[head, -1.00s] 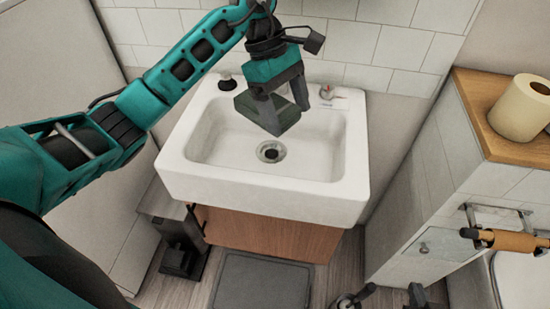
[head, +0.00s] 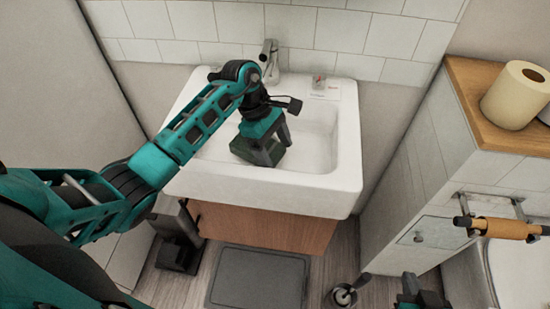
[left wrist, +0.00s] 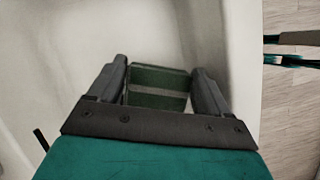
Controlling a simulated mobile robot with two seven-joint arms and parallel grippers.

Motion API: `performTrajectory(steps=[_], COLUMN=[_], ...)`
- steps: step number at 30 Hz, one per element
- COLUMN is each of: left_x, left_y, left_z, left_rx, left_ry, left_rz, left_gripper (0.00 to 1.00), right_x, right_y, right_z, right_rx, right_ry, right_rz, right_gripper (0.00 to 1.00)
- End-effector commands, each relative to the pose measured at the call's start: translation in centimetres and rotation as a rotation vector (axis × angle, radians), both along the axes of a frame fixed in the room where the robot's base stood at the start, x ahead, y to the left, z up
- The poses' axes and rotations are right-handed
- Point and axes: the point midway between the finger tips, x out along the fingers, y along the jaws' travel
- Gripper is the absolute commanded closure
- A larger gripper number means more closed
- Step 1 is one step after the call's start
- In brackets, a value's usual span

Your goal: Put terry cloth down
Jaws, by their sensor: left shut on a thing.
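The terry cloth (left wrist: 158,78) is a dark green folded piece with a paler band in the left wrist view. My left gripper (head: 264,154) is shut on it. The gripper points down in the white sink (head: 345,150), near the front of the basin. The cloth's edges show around the fingers in the head view. I cannot tell whether the cloth touches the basin. My arm and gripper hide the drain. My right gripper (head: 420,298) shows only in part at the bottom right edge, and its fingers are not clear.
A metal faucet (head: 269,60) stands behind the basin, close to my left wrist. A small item (head: 320,84) sits on the sink's back ledge. To the right is a wooden-topped cabinet (head: 500,125) with a paper roll (head: 515,95). A grey mat (head: 258,280) lies on the floor.

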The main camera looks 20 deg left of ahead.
Motion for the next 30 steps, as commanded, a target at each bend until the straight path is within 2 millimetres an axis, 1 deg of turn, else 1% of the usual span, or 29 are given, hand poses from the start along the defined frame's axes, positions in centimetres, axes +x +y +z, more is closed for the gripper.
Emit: performTrajectory(steps=[1, 3, 7, 9, 16, 20, 21, 24, 30], left_x=[-0.1, -0.1, -0.1, -0.1, -0.1, 0.0, 0.0, 0.0, -0.1], left_y=[-0.1, -0.1, -0.1, -0.1, 0.0, 0.0, 0.0, 0.0, 0.0], left_z=[-0.9, -2.1, -3.6, -3.9, -3.9, -4.3, -4.2, -4.2, -4.1], left_rx=[-0.002, -0.002, -0.002, -0.002, -0.001, 0.001, 0.001, 0.0, -0.001], left_ry=[0.005, 0.006, 0.004, 0.002, 0.001, 0.0, 0.0, 0.001, 0.001], left_rz=[0.001, 0.002, 0.001, 0.0, 0.0, -0.001, -0.001, 0.0, 0.0], left_gripper=[0.61, 0.61, 0.61, 0.61, 0.61, 0.61, 0.18, 0.11, 0.11], right_x=[0.0, 0.0, 0.0, 0.1, 0.2, 0.2, 0.2, 0.2, 0.2], right_y=[0.0, 0.0, 0.0, 0.0, 0.0, 0.0, 0.0, 0.0, 0.0], right_z=[-0.1, -0.2, -0.3, -0.3, -0.3, -0.7, -0.6, -0.5, -0.5], right_rx=[0.0, 0.0, 0.0, 0.0, -0.001, -0.001, -0.001, -0.001, -0.001], right_ry=[0.0, 0.0, 0.0, -0.001, -0.003, -0.004, -0.004, -0.004, -0.004], right_rz=[0.0, 0.0, 0.0, 0.0, 0.0, 0.0, 0.0, 0.0, 0.0], right_gripper=[1.0, 1.0, 1.0, 1.0, 1.0, 1.0, 1.0, 1.0, 1.0])
